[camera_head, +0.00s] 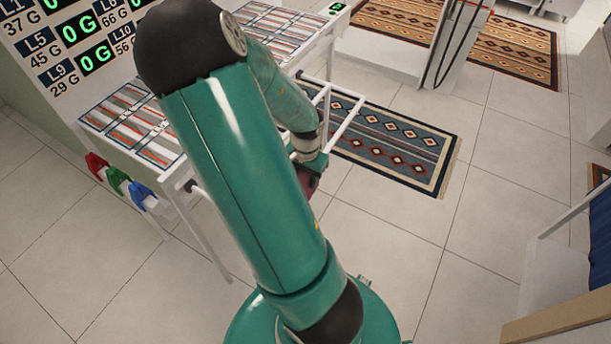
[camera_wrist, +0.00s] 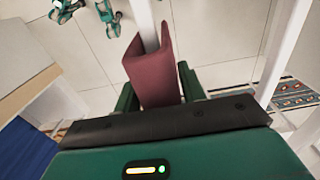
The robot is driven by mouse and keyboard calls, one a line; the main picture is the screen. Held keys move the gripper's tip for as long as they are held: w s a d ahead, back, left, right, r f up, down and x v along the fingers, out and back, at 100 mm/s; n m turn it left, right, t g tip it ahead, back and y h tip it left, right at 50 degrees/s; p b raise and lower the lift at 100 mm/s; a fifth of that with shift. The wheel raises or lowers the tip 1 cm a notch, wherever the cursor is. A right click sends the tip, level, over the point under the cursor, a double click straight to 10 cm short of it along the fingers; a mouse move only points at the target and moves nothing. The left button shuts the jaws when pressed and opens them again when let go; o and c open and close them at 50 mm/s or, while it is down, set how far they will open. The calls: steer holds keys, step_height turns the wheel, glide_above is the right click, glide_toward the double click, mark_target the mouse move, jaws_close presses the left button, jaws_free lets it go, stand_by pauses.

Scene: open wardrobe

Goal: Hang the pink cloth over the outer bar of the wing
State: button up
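The pink cloth (camera_wrist: 155,75), dark maroon here, is folded and sits between the two fingers of my gripper (camera_wrist: 158,92) in the wrist view. A white bar (camera_wrist: 147,18) runs into the fold, with a side of the cloth on each side of it. The fingers stand on either side of the cloth and close to it; whether they press on it cannot be told. In the head view, only a small part of the cloth (camera_head: 308,180) shows below my gripper, at the white wing frame (camera_head: 345,100). My arm hides much of the wing.
A patterned rug (camera_head: 395,150) lies beyond.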

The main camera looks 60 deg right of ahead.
steer(key=o, duration=0.3)
steer(key=shift+r, duration=0.15)
step_height(320, 180, up, 14)
steer(key=shift+f, duration=0.2)
stand_by(1.2)
